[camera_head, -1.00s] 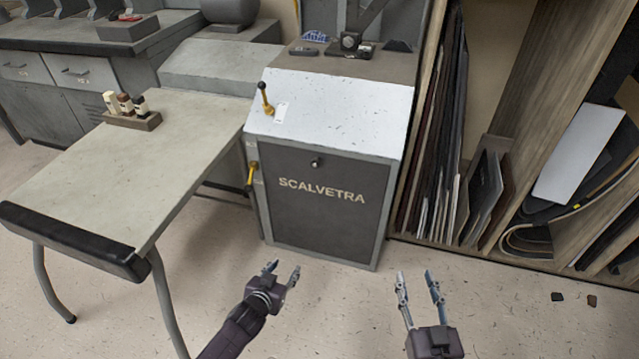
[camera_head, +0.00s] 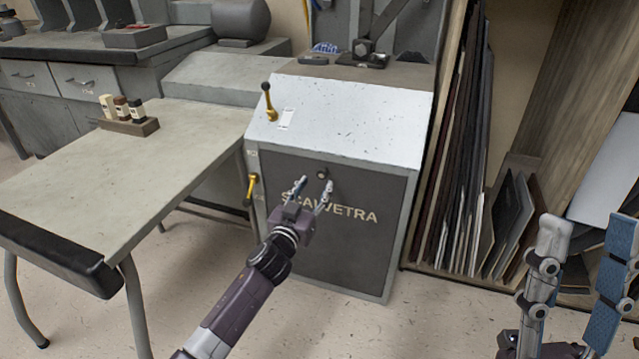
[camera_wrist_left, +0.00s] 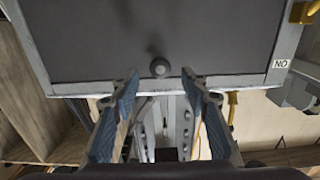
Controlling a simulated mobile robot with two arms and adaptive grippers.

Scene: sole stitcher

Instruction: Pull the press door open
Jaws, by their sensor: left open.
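The press door (camera_head: 345,245) is a dark grey panel marked "SCALVETRA" on the front of the grey machine, and it looks shut. Its small round knob (camera_head: 322,173) is near the top edge; in the left wrist view the knob (camera_wrist_left: 160,68) shows ahead, between the fingers. My left gripper (camera_head: 314,186) is open in front of the door's upper part, its fingertips close to the knob; I cannot tell whether they touch it. It also shows in the left wrist view (camera_wrist_left: 160,78). My right gripper (camera_head: 590,240) is open and empty at the lower right, away from the door.
A table (camera_head: 140,190) stands at left. Sheets in a wooden rack (camera_head: 465,190) are at right. The floor before the door is clear.

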